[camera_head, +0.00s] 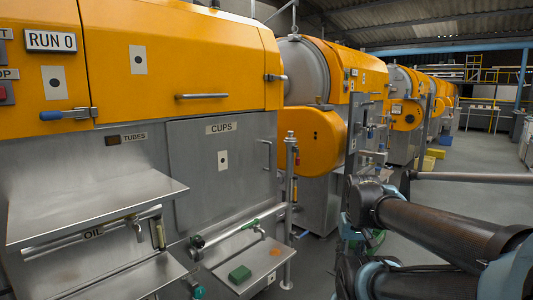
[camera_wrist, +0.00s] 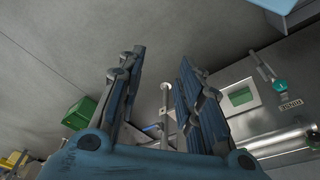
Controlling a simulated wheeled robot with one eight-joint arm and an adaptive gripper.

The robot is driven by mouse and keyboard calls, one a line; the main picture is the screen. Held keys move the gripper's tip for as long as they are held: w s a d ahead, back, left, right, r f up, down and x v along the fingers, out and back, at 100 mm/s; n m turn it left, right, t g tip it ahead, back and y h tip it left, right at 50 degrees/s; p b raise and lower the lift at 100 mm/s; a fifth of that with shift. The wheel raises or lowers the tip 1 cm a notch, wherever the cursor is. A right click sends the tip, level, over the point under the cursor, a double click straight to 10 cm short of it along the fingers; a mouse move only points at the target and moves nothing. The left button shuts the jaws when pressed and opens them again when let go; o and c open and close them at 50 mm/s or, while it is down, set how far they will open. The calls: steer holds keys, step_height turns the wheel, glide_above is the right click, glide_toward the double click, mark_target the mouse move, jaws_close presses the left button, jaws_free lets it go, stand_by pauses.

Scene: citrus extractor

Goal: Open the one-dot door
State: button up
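Several closed door panels on the citrus machine at the left of the head view carry pale plates with dark dots; the dot counts are too small to read surely. One plate (camera_head: 138,59) is on the wide orange door (camera_head: 205,60), which has a bar handle (camera_head: 202,96). Another plate (camera_head: 54,82) is on the left orange panel (camera_head: 25,90), above a blue-gripped latch (camera_head: 65,114). A third plate (camera_head: 222,160) is on the grey CUPS door (camera_head: 205,195), with a handle (camera_head: 267,155) at its right. My gripper (camera_wrist: 160,65) is open and empty in the wrist view, away from these doors.
A steel shelf (camera_head: 95,207) juts out below the TUBES label. A lower tray (camera_head: 250,258) holds a green block (camera_head: 240,274), with pipes and an upright post (camera_head: 290,180) beside it. More orange machines stand behind. Grey floor (camera_head: 470,210) is open at right.

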steer(key=w+a+r+m+t+y, duration=0.1)
steer(key=w+a+r+m+y, duration=0.3)
steer(key=w+a+r+m, duration=0.45)
steer(key=w+a+r+m+t+y, duration=0.1)
steer(key=w+a+r+m+y, duration=0.3)
steer(key=w, duration=0.8)
steer(key=w+r+m+t+y, duration=0.1)
steer(key=w+r+m+y, duration=0.2)
steer(key=w, duration=0.5)
steer(key=w+r+m+t+y, duration=0.2)
steer(key=w+m, duration=0.2)
steer(key=w, duration=0.4)
steer(key=w+r+m+t+y, duration=0.1)
steer(key=w+r+m+y, duration=0.2)
steer(key=w, duration=0.5)
steer(key=shift+m, duration=0.55)
steer(key=x, duration=1.7)
steer(key=shift+s+a+f, duration=0.1)
steer(key=shift+s+f, duration=0.1)
steer(key=shift+f, duration=0.15)
steer(key=shift+c, duration=0.3)
